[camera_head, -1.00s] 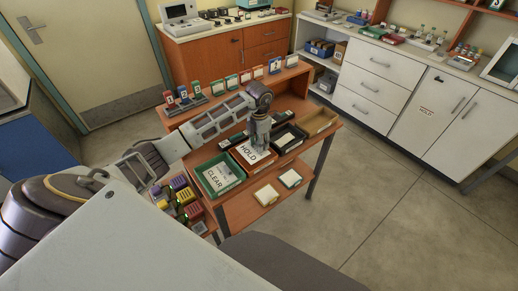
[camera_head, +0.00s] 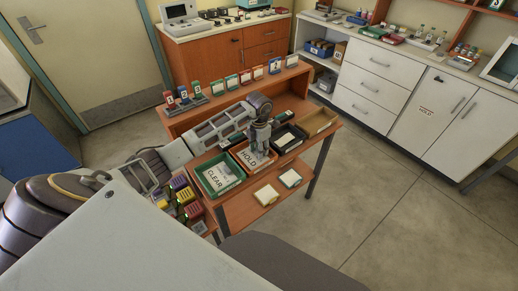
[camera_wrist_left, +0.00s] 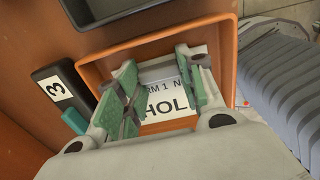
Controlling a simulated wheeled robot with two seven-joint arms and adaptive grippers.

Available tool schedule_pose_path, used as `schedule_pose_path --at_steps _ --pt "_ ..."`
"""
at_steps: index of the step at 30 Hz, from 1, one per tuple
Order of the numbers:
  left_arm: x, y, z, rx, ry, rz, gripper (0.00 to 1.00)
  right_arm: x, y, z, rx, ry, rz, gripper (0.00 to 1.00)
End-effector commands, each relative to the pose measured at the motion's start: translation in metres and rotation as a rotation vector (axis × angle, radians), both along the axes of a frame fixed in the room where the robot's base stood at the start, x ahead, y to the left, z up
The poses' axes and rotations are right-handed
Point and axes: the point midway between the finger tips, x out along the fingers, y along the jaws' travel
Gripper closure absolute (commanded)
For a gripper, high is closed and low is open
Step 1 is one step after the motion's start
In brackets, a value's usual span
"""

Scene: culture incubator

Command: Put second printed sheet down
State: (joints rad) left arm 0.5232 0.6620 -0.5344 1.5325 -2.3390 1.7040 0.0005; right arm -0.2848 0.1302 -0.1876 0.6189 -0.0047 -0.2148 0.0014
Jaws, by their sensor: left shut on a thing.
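My left gripper (camera_head: 258,154) points down over the orange tray (camera_head: 266,164). Its green-padded fingers show in the left wrist view (camera_wrist_left: 160,88), one on each side of the white printed sheet (camera_wrist_left: 172,90). That sheet reads "HOLD" and part of "FORM 1", and the fingers are shut on it. It lies within the tray's outline; I cannot tell whether it touches the tray floor. In the head view the HOLD sheet (camera_head: 243,157) is partly hidden by the gripper. Another printed sheet marked CLEAR (camera_head: 217,176) lies in the green tray (camera_head: 207,191). My right gripper is out of view.
A black tray (camera_head: 300,145) and an empty-looking tan tray (camera_head: 320,121) stand right of the orange tray. Small framed cards (camera_head: 290,178) lie on the lower shelf in front. A dark block marked 3 (camera_wrist_left: 60,90) stands beside the orange tray.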

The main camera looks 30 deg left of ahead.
Motion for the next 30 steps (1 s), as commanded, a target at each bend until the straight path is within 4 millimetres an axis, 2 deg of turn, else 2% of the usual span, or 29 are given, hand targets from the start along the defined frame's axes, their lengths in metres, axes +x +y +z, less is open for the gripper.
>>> schedule_pose_path --at_steps 6,7,11,25,30 --pt "0.0 0.0 -0.003 0.0 0.0 0.0 0.78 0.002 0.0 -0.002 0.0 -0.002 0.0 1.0" --pt "0.0 0.0 -0.003 0.0 0.0 0.0 0.58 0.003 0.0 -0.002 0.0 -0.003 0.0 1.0" --pt "0.0 0.0 -0.002 0.0 0.0 0.0 0.41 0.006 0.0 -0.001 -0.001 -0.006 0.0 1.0" --pt "0.0 0.0 0.0 0.0 0.0 0.0 0.4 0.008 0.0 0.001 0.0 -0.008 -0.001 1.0" --pt "0.001 0.0 0.012 0.001 -0.003 0.001 0.4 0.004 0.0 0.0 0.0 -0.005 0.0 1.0"
